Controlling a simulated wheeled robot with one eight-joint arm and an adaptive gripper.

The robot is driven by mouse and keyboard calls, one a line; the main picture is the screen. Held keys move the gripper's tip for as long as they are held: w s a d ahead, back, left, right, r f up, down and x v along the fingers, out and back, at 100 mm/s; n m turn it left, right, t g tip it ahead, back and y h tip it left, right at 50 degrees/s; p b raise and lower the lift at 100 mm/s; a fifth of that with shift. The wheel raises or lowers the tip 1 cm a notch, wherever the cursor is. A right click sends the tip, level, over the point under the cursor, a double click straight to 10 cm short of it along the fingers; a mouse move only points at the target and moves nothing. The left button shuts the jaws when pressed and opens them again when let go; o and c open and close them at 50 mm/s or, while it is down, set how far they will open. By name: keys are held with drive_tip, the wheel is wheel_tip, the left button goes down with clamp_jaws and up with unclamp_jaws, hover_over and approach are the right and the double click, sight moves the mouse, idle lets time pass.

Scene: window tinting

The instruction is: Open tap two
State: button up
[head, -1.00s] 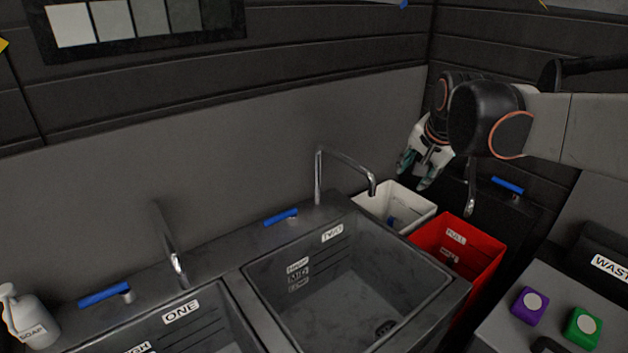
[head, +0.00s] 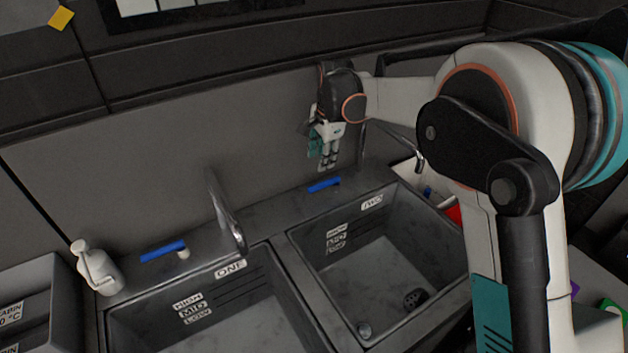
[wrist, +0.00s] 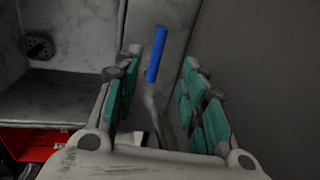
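The blue handle of tap two (head: 324,185) sits on the counter behind the sink labelled TWO (head: 372,202). In the wrist view the blue handle (wrist: 157,54) lies ahead between my fingers, apart from them. The spout of tap two (head: 405,144) is partly hidden behind my arm in the head view. My gripper (head: 328,163) hangs just above the handle, fingers down. In the wrist view my gripper (wrist: 160,95) is open and empty, with a teal-padded finger on each side.
Sink one (head: 231,268) has its own blue handle (head: 162,251) and a curved spout (head: 226,215). A white bottle (head: 95,268) stands left of it. The wall is close behind the taps. A red bin (wrist: 40,140) and a white bin are beside sink two.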

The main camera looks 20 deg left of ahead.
sight(316, 186)
drive_tip(key=f+b, duration=0.1)
drive_tip(key=f, duration=0.3)
drive_tip(key=w+a+f, duration=0.1)
drive_tip(key=f, duration=0.3)
drive_tip(key=f+b, duration=0.1)
drive_tip(key=f, duration=0.4)
drive_tip(key=shift+w+a+b, duration=0.3)
drive_tip(key=shift+w+a, duration=0.05)
drive_tip(key=shift+a, duration=0.05)
drive_tip(key=shift+r, duration=0.1)
clamp_jaws()
